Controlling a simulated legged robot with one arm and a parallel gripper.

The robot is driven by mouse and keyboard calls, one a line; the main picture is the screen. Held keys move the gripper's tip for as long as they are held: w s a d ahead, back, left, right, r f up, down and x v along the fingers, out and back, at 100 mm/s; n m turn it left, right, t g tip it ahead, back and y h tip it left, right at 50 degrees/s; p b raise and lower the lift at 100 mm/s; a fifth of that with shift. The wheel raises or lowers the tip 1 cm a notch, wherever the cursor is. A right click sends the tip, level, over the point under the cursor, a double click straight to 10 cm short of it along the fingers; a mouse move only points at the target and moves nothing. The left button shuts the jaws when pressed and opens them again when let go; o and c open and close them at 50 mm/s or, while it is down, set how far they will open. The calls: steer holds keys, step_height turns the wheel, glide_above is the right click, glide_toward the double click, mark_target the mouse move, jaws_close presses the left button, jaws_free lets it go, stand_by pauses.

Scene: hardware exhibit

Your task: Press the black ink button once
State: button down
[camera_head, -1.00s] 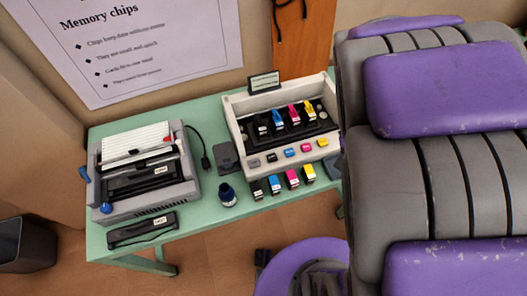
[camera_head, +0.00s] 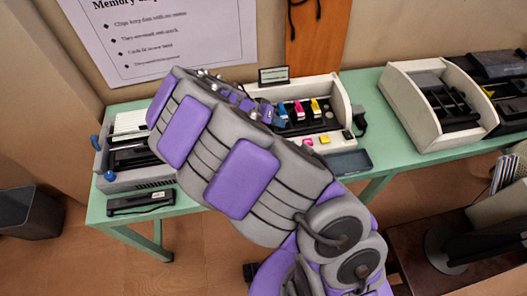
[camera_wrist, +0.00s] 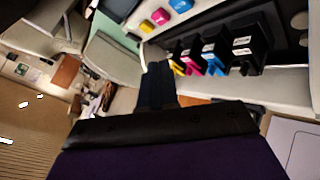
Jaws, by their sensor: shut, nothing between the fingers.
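The printer (camera_head: 345,100) is an open white case on the green table, partly hidden behind my arm in the head view. Its pink button (camera_head: 309,142) and yellow button (camera_head: 324,139) show there; the black ink button is hidden. The wrist view shows the yellow button (camera_wrist: 147,26), pink button (camera_wrist: 160,16) and blue button (camera_wrist: 180,5) at the top edge, with the black ink button out of frame. Black, blue, pink and yellow cartridges (camera_wrist: 213,60) stand in the printer. My gripper (camera_wrist: 158,68) is shut and empty, with its fingertips over the printer, beside the cartridges.
Another printer-like machine (camera_head: 115,155) stands at the table's left, with a black stapler-like device (camera_head: 142,202) before it. A small sign (camera_head: 273,75) stands behind the printer. A white open machine (camera_head: 440,95) is further right. My arm covers the table's front middle.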

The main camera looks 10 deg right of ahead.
steer(key=shift+w+a+f, duration=0.15)
steer(key=shift+a+f, duration=0.15)
steer(key=shift+a, duration=0.25)
steer(key=shift+w+a+f, duration=0.1)
steer(key=shift+a+f, duration=0.2)
steer(key=shift+a, duration=0.2)
steer(key=shift+d, duration=0.25)
step_height(320, 180, down, 8)
steer(key=shift+a+r+b, duration=0.1)
steer(key=shift+b, duration=1.05)
steer(key=shift+f+b, duration=0.35)
steer(key=shift+f, duration=0.15)
steer(key=shift+f+b, duration=0.2)
steer(key=shift+b, duration=0.1)
steer(key=shift+f+b, duration=0.15)
steer(key=shift+b, duration=0.15)
